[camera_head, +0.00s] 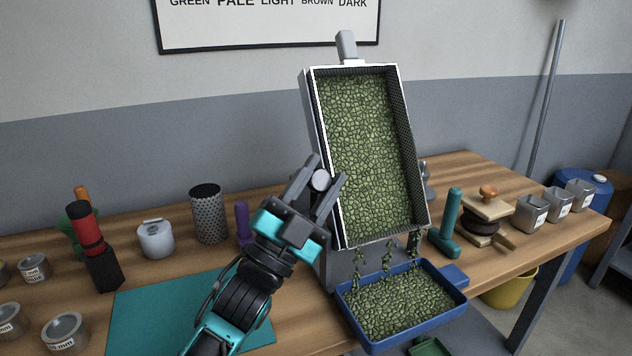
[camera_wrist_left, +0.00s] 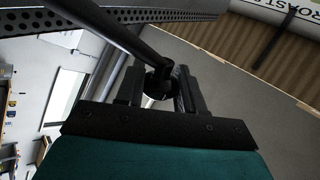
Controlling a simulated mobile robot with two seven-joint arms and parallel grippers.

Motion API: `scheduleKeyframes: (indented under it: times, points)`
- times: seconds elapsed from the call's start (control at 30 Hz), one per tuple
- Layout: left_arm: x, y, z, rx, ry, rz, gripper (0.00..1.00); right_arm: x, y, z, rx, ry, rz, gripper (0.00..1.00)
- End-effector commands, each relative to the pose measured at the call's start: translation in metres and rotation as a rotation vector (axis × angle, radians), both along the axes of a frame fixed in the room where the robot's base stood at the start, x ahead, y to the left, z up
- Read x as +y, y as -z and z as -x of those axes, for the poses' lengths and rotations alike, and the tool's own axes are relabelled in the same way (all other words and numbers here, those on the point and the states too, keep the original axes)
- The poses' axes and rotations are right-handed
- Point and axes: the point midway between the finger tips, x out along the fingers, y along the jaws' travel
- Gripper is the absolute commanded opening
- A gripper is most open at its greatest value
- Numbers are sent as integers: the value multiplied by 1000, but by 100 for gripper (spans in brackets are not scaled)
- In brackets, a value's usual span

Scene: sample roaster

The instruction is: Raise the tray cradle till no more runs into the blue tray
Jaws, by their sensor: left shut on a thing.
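The tray cradle (camera_head: 310,110) is a grey-white rectangular frame, tilted up steeply with its back end high. Its mesh bed is filled with green beans (camera_head: 365,150). Beans fall in several thin streams from its lower edge into the blue tray (camera_head: 462,312), which stands below at the table's front edge and holds a broad layer of beans. My left gripper (camera_head: 322,181) is at the cradle's left side, shut on a round grey knob; in the left wrist view the fingers (camera_wrist_left: 160,88) close around a dark bar end. My right gripper is not in view.
A teal mat (camera_head: 150,310) lies at left, near a red-and-black tool (camera_head: 88,240), a white canister (camera_head: 156,240) and a perforated cylinder (camera_head: 208,215). A teal-handled tool (camera_head: 448,225) and a wooden-topped device (camera_head: 487,215) stand right. A yellow bucket (camera_head: 512,288) is below the table.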

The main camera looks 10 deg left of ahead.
Motion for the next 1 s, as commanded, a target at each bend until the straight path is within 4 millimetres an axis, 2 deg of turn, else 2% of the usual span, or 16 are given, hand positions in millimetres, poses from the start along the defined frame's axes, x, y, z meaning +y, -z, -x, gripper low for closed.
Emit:
scheduleKeyframes:
  times: [0.03,0.6,0.63,0.87,1.0]
  points:
    - [-3,6,1,6,4,-7,0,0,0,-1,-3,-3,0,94]
    - [-4,7,2,-5,2,-18,0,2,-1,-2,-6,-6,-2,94]
    - [-4,7,2,-5,2,-18,39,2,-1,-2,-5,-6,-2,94]
    - [-2,4,2,-9,0,-16,61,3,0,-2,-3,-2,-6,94]
    - [-2,3,2,-12,0,-15,61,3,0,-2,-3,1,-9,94]
